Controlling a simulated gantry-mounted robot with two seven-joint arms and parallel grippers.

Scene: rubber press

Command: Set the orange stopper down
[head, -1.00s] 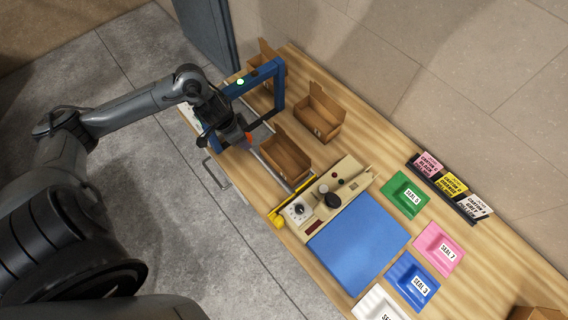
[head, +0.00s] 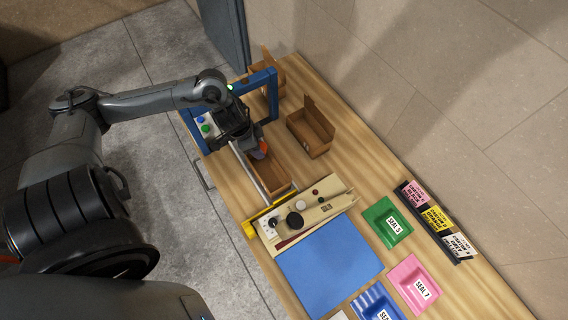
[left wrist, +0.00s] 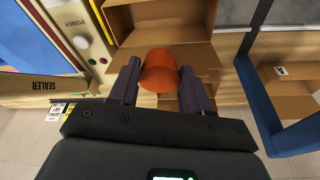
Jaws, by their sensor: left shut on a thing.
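In the left wrist view the stopper (left wrist: 158,69) sits between the two dark fingers. The carton's brown walls (left wrist: 165,13) lie beyond and below the stopper there. I cannot tell whether the stopper touches the carton. My right gripper is not in view.
A blue frame (head: 271,104) stands close beside my left gripper. Another open carton (head: 311,130) is to the right. The beige sealer panel (head: 318,205) and blue mat (head: 330,266) lie nearer. Green (head: 382,229) and pink (head: 408,270) seal trays stand beyond the mat.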

